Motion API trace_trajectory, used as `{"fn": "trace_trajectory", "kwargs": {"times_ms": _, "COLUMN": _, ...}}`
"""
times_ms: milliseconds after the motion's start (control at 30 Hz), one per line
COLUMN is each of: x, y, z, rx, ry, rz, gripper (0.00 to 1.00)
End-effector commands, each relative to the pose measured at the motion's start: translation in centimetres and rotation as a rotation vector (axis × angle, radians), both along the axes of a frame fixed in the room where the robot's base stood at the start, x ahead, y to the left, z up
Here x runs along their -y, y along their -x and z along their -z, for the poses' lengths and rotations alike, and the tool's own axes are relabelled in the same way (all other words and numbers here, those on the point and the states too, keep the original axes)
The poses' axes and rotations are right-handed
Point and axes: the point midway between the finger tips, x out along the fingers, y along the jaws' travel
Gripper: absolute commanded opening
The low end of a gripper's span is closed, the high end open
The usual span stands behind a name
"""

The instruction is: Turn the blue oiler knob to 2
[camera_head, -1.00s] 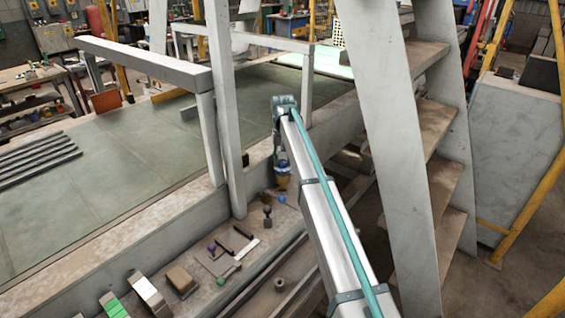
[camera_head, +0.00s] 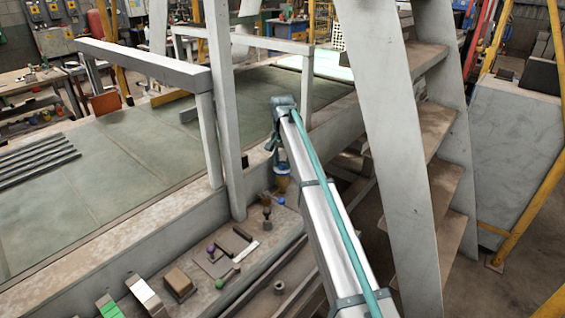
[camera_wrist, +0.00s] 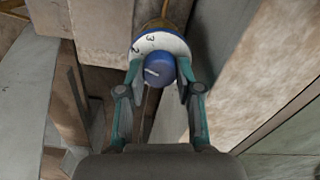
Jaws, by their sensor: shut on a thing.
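The blue oiler knob (camera_wrist: 160,68) has a pale mark on its face, pointing left and slightly down in the wrist view. It sits before a white dial (camera_wrist: 174,45) with black numerals at its upper left, small and tilted; one looks like a 3. An amber body shows behind the dial. My gripper (camera_wrist: 161,74) is shut on the knob, with one teal finger on each side. In the head view the oiler (camera_head: 282,184) is a small blue and amber shape by the ledge, below the end of my arm; the finger contact is too small to tell there.
A grey post (camera_head: 222,110) stands left of my arm. Steep stairs (camera_head: 428,160) rise close on the right. Several small handles and parts lie on the ledge (camera_head: 195,255) in front. Pale beams and walls crowd the knob in the wrist view.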

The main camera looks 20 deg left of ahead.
Motion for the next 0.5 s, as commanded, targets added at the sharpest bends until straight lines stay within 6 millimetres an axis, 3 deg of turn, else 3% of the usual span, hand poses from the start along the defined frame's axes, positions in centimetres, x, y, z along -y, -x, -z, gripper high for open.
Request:
{"fn": "trace_trajectory", "kwargs": {"times_ms": 300, "x": -0.03, "y": -0.08, "z": -0.08, "rx": 0.002, "ry": -0.001, "rz": 0.001, "gripper": 0.00}}
{"fn": "trace_trajectory", "kwargs": {"times_ms": 333, "x": -0.03, "y": -0.08, "z": -0.08, "rx": 0.002, "ry": -0.001, "rz": 0.000, "gripper": 0.36}}
{"fn": "trace_trajectory", "kwargs": {"times_ms": 500, "x": -0.03, "y": -0.05, "z": -0.06, "rx": 0.001, "ry": -0.001, "rz": 0.000, "gripper": 0.60}}
